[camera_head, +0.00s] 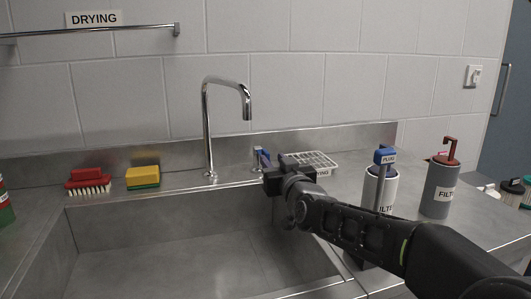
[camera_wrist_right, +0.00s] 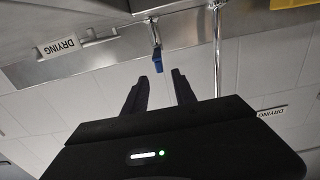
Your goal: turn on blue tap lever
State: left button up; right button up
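The blue tap lever (camera_head: 264,154) stands on the sink's back ledge, right of the chrome spout (camera_head: 207,125). In the right wrist view, which is upside down, the blue lever (camera_wrist_right: 157,60) hangs from its chrome base just beyond the fingertips. My right gripper (camera_head: 273,174) is beside the lever in the head view, partly covering its lower part. In the wrist view my right gripper (camera_wrist_right: 159,74) has its two dark fingers apart and nothing held between them. The lever lines up with the gap between them. Whether anything touches is unclear. My left gripper is not in view.
A drying rack (camera_head: 318,161) sits right behind my right gripper. A labelled white bottle (camera_head: 381,190) and grey bottle (camera_head: 438,190) stand on the right counter. A yellow-green sponge (camera_head: 142,178) and red brush (camera_head: 90,182) lie left of the spout. The sink basin (camera_head: 180,245) is empty.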

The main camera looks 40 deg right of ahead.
aim_at(268, 154)
jog(key=x, duration=0.7)
jog(key=shift+w+d, duration=0.1)
jog(key=shift+w, duration=0.1)
jog(key=shift+c, duration=0.4)
grip_shut()
dwell(0.8)
